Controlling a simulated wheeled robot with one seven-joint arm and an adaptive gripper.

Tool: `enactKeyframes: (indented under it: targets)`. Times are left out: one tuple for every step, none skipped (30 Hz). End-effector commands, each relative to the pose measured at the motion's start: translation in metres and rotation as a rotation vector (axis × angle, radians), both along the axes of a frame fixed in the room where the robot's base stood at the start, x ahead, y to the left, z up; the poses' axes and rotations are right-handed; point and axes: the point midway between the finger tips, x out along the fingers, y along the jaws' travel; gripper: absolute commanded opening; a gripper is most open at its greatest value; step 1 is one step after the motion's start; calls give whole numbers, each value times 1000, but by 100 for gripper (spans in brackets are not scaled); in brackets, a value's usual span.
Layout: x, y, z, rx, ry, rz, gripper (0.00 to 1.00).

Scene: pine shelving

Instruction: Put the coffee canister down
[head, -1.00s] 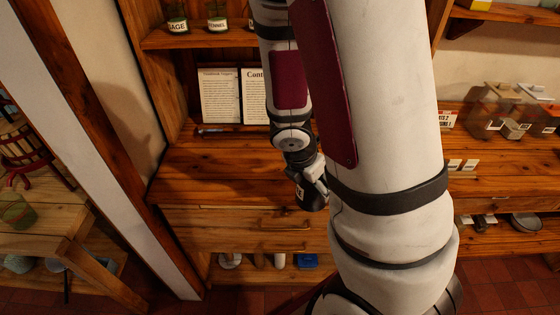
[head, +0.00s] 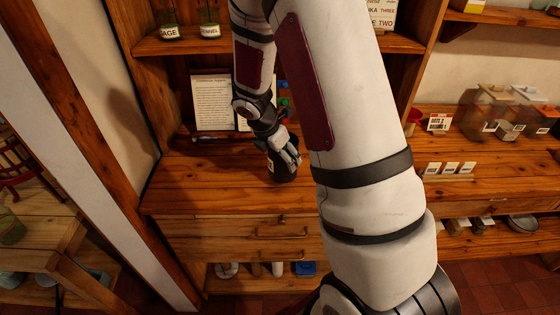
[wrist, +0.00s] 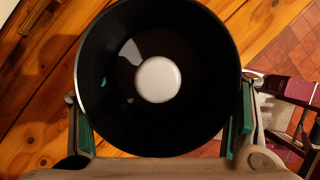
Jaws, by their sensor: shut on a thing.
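The coffee canister (head: 284,169) is dark, with a light label on its side. In the head view it is at the wooden counter (head: 205,175), near the front edge above the drawers. My gripper (head: 281,152) is shut on it from above. In the wrist view the canister (wrist: 112,65) fills the middle, showing a black round top with a pale round centre. The green-padded fingers of my gripper (wrist: 160,118) press on its two sides. The canister's underside is hidden, so I cannot tell whether it touches the counter.
A printed card (head: 212,102) stands at the back of the counter, with a pen-like object (head: 210,139) before it. Labelled jars (head: 209,25) sit on the shelf above. The counter left of the canister is clear. Clear bins (head: 495,105) stand at the right.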

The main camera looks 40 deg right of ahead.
Motion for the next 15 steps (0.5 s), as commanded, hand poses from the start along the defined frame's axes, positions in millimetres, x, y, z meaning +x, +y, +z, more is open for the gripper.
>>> enactKeyframes:
  targets:
    - [6, -2, 0, -1, -2, -1, 17]
    - [9, -2, 0, 0, -3, -1, 17]
    - [12, -2, 0, -1, -2, -1, 17]
    - [13, -2, -1, 0, 0, -1, 17]
    - [13, -2, -1, 0, 0, -1, 17]
    - [14, -2, -3, 0, 1, 0, 17]
    - [14, -2, -5, 0, 1, 0, 17]
    - [14, -2, -7, 0, 1, 0, 17]
    - [13, -2, -12, 0, 2, 0, 17]
    - [13, -2, -16, -1, 3, 1, 17]
    - [13, -1, -19, -1, 3, 3, 17]
    - [13, -2, -24, -1, 2, 1, 17]
    - [13, -2, -26, -1, 2, 0, 17]
    - [13, -2, -29, 0, 1, 1, 17]
    - [13, -2, -32, 0, 1, 1, 17]
